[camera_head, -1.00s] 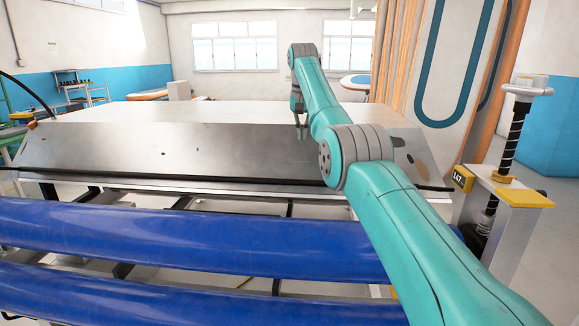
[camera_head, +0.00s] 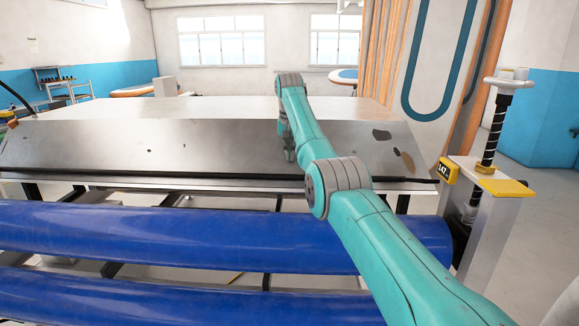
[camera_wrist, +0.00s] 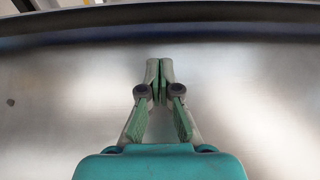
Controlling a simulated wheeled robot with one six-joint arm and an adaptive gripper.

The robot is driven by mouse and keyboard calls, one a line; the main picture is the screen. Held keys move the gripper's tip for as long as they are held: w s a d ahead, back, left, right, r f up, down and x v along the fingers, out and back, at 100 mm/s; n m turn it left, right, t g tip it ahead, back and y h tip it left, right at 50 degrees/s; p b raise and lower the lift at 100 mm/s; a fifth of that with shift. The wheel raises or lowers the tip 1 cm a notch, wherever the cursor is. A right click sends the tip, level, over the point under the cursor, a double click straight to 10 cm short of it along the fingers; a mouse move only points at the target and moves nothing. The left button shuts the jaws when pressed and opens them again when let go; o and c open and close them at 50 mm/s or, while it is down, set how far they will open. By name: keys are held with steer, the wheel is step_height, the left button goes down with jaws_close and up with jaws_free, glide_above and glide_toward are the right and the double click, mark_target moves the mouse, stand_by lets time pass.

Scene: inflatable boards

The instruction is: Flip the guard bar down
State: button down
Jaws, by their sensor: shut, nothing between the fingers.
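A long dark bar (camera_head: 130,176), which looks like the guard bar, runs along the lower front edge of the sloped metal panel (camera_head: 110,145). In the wrist view a dark bar (camera_wrist: 230,14) crosses the top of the picture, beyond my fingertips. My gripper (camera_head: 291,155) is in front of the panel, right of its middle and above the dark bar. In the wrist view my gripper (camera_wrist: 160,68) is shut and empty, its fingertips together over bare metal. I see a gap between the fingertips and the bar there. Whether they touch the metal I cannot tell.
Blue rollers (camera_head: 150,227) lie across the front, below my arm. A post with a black threaded rod (camera_head: 494,132) and a yellow-topped block (camera_head: 502,187) stands at the right. A tall board (camera_head: 437,60) leans behind the panel's right end. The flat metal top (camera_head: 200,110) is clear.

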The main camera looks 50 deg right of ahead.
steer(key=shift+s+a+f, duration=0.25)
steer(key=shift+a+f, duration=0.05)
steer(key=shift+f, duration=0.3)
steer(key=shift+s+a+f, duration=0.2)
steer(key=shift+a+f, duration=0.1)
steer(key=shift+f, duration=0.3)
steer(key=shift+s+a+f, duration=0.25)
steer(key=shift+a+f, duration=0.05)
steer(key=shift+f, duration=0.3)
steer(key=shift+f, duration=0.15)
